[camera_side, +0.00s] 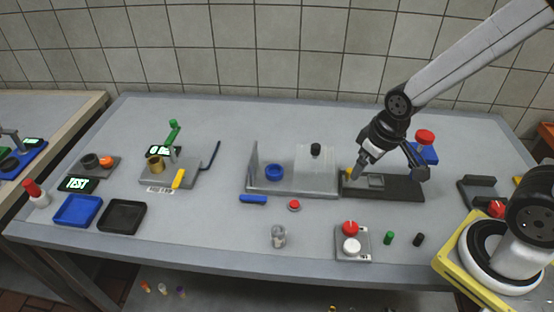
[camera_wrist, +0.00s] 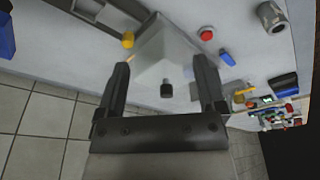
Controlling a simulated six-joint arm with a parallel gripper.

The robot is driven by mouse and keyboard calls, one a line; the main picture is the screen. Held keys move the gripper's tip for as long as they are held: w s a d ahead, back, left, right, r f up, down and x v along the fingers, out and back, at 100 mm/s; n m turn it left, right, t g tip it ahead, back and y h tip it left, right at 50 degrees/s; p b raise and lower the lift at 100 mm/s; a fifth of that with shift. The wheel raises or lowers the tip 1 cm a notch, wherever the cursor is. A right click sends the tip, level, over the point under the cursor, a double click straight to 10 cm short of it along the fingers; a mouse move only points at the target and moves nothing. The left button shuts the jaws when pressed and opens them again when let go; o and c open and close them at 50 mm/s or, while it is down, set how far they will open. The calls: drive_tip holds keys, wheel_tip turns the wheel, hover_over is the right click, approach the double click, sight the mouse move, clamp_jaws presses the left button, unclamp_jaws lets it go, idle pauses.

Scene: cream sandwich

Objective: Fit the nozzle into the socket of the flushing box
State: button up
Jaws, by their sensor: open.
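My gripper (camera_side: 393,172) is open over the dark tray (camera_side: 408,190) right of centre, with its fingers spread and tilted down. In the wrist view my gripper (camera_wrist: 161,64) shows nothing held. A small yellow piece (camera_side: 348,174) stands at the tray's left end, close to the left finger; it also shows in the wrist view (camera_wrist: 128,40). Left of the tray is a pale plate with a clear cover (camera_side: 316,172), black knob (camera_side: 316,150) and blue ring (camera_side: 274,172). I cannot tell for sure which part is the nozzle or which is the flushing box.
A blue block with a red top (camera_side: 425,150) stands behind my gripper. In front are a red button (camera_side: 294,205), a metal cup (camera_side: 279,236) and a red-and-white button box (camera_side: 352,241). Blue and black trays (camera_side: 122,217) lie at left. The back table is clear.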

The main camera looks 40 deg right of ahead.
drive_tip(key=w+a+f+n+g, duration=0.15)
drive_tip(key=w+a+n, duration=0.25)
drive_tip(key=a+n, duration=0.55)
drive_tip(key=n+g, duration=0.1)
drive_tip(key=n, duration=1)
hover_over(279, 232)
drive_tip(key=f, duration=0.4)
drive_tip(key=shift+s+a, duration=0.15)
drive_tip(key=shift+s, duration=0.1)
drive_tip(key=shift+f, duration=1.35)
drive_tip(key=shift+f, duration=0.1)
drive_tip(key=shift+w+f, duration=0.1)
drive_tip(key=shift+f, duration=2.4)
clamp_jaws()
